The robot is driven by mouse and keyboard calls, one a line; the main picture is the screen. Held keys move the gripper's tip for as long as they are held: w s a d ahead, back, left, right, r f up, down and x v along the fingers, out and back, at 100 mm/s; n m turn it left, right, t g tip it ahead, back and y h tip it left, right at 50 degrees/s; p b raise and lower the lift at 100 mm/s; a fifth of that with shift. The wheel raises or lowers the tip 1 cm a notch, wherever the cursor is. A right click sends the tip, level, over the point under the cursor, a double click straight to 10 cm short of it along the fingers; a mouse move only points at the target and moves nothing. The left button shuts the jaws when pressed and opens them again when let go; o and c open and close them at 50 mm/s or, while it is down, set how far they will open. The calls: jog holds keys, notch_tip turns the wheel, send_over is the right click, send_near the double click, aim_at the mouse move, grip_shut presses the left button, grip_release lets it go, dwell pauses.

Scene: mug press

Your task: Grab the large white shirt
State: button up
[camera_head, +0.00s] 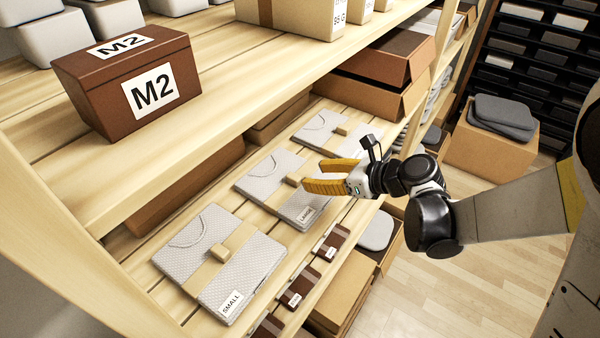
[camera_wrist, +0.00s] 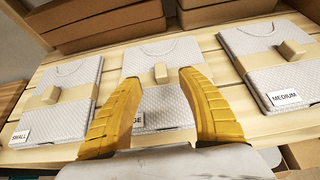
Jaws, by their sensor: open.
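Three folded white shirts with tan bands and small tan blocks lie in a row on the wooden shelf. The middle one is the large shirt (camera_head: 265,174), with its "LARGE" label partly visible; it also shows in the wrist view (camera_wrist: 160,98) between my fingers. The small shirt (camera_head: 195,255) lies nearest in the head view and at the left in the wrist view (camera_wrist: 68,88). The medium shirt (camera_wrist: 262,50) is at the right in the wrist view. My gripper (camera_head: 308,178) has yellow fingers, is open and empty, and is at the large shirt's front side, near its tan block.
An upper shelf holds a brown M2 box (camera_head: 125,85) and overhangs the shirts. Cardboard boxes (camera_wrist: 100,22) stand behind the shirts. Small brown labelled boxes (camera_head: 298,287) are below the shelf's front edge. Open floor (camera_head: 425,295) is at the right.

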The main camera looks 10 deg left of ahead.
aim_at(291, 175)
jog(key=x, duration=0.2)
jog(key=b+x, duration=0.1)
jog(key=x, duration=0.1)
jog(key=shift+s+a+f, duration=0.15)
jog(key=shift+a+f, duration=0.05)
jog(key=b+x, duration=0.1)
jog(key=x, duration=0.1)
jog(key=b+x, duration=0.1)
jog(key=x, duration=0.2)
jog(key=shift+w+a+f+b, duration=0.15)
jog(key=shift+w+b, duration=0.15)
grip_shut()
